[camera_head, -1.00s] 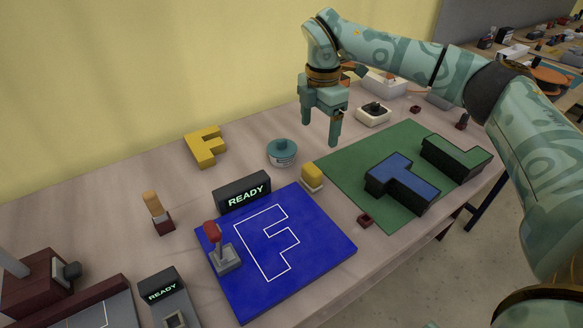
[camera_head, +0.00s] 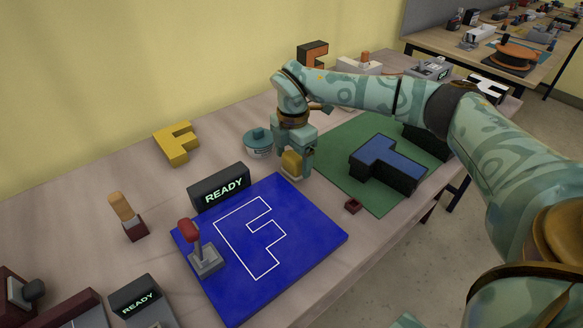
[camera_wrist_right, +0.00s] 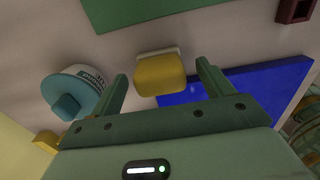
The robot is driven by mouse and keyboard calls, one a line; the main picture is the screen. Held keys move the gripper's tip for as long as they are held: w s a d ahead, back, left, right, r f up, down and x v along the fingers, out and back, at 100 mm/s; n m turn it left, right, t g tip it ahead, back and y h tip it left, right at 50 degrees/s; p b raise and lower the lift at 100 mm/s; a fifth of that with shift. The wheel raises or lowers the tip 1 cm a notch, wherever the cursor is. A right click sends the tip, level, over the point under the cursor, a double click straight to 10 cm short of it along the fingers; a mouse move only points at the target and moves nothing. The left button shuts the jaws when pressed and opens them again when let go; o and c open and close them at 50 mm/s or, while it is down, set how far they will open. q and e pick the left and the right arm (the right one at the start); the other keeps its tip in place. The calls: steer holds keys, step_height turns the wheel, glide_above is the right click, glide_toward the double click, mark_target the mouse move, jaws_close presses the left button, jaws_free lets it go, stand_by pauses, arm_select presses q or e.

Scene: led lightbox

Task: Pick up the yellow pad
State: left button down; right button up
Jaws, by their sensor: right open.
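The yellow pad (camera_head: 291,163) is a small yellow block on a thin white base. It stands on the table beside the far right corner of the blue board (camera_head: 325,238). My right gripper (camera_head: 296,168) is open and low over the table at the pad. In the right wrist view, the pad (camera_wrist_right: 160,75) shows between the two spread fingers (camera_wrist_right: 161,72), with visible gaps on both sides. The far finger is partly hidden in the head view. My left gripper is not in view.
A round teal-lidded tin (camera_head: 258,143) stands just left of the gripper. A READY display (camera_head: 219,188) and a red-knobbed lever (camera_head: 196,240) stand at the blue board. A green mat (camera_head: 335,178) holds a blue block (camera_head: 388,160). A yellow F-shaped block (camera_head: 177,143) lies further left.

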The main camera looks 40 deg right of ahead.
step_height(320, 180, down, 2)
steer(key=shift+f, duration=0.25)
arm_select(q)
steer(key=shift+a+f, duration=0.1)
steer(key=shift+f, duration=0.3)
arm_select(e)
steer(key=shift+r, duration=0.2)
steer(key=c, duration=1.1)
